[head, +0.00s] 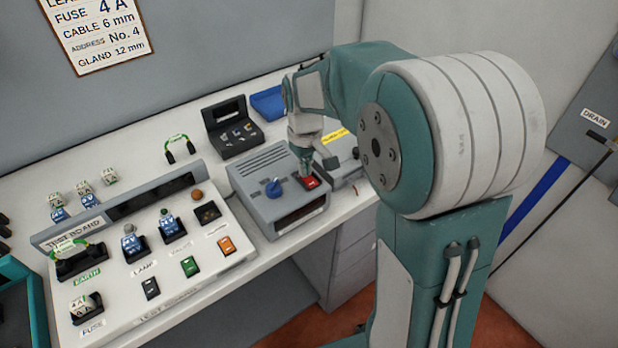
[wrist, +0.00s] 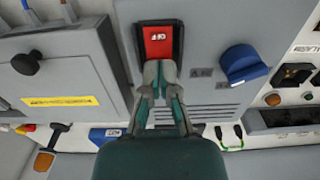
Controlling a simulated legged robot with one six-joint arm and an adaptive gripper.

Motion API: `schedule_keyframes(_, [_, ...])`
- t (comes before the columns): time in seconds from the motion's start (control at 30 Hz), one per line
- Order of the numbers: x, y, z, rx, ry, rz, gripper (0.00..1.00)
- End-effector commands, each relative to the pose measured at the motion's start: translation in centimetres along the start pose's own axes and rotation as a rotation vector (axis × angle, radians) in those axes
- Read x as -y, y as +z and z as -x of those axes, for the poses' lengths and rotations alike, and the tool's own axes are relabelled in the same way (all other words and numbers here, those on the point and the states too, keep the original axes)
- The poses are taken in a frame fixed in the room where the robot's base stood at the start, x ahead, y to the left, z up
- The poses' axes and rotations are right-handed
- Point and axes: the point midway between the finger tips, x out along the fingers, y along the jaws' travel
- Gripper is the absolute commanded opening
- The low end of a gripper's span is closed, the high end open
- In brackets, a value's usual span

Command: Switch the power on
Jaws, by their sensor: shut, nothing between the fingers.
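A grey power unit (head: 262,188) with a slotted top stands on the bench in the middle of the head view. A red rocker switch (head: 311,182) in a black frame sits on its top, beside a blue knob (head: 273,188). In the wrist view the red switch (wrist: 158,42) is at the top centre and the blue knob (wrist: 243,62) is to its right. My gripper (wrist: 158,70) is shut and empty, its fingertips at the near edge of the switch. I cannot tell whether they touch it. In the head view my gripper (head: 305,172) points down at the switch.
A test board (head: 200,262) with several fittings and coloured switches lies left of the unit. A black open case (head: 233,130) and a blue tray (head: 268,103) stand behind. A grey box with a yellow label (wrist: 62,101) is close beside the unit.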

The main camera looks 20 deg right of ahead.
Motion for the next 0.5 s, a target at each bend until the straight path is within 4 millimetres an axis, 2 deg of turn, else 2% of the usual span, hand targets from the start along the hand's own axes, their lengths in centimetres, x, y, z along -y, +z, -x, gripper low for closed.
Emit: schedule_keyframes(0.5, [0.01,0.03,-0.67,0.001,0.000,0.000,0.00])
